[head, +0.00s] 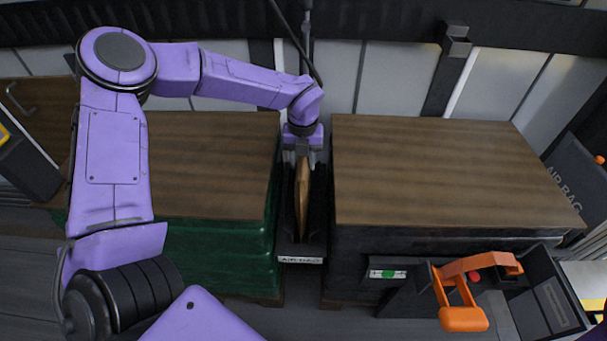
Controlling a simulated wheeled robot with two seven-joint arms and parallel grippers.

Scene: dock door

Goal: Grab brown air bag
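The brown air bag (303,198) is a narrow, upright tan-brown shape in the gap between two wood-topped stacks. It stands in or just above a black holder (287,247) with a white label at its front. My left gripper (302,158) points down at the bag's top edge, with its fingers around that edge. Whether the fingers press on the bag is too small to tell. The bag's lower end is partly hidden by the holder. My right gripper is not in view.
A green-wrapped stack (205,258) stands left of the gap and a black-wrapped stack (440,170) right of it. An orange tool (463,318) sits at the lower right, near a dark bin (548,295). A dark hose (297,40) hangs behind my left gripper.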

